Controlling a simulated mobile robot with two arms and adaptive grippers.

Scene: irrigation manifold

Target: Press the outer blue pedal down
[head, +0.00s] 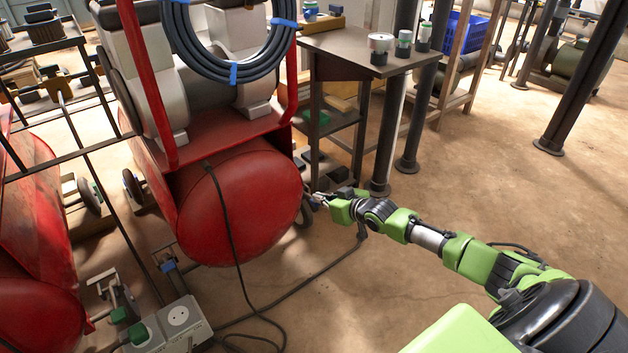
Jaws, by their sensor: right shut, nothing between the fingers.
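My right arm reaches in from the lower right. Its gripper (316,199) is shut and empty, low beside the right end of the red tank (240,210) and in front of the dark side table. I cannot make out a blue pedal clearly. A small blue part (168,265) shows on a metal fitting at the lower left, left of the tank, far from my gripper; I cannot tell whether it is a pedal. My left gripper is out of view.
A dark side table (345,45) holds several small cups. A black cable (290,293) runs over the floor to a grey socket box (182,318). A coiled blue hose (230,72) hangs above the tank. Dark posts (580,80) stand at right. The brown floor (490,190) at right is open.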

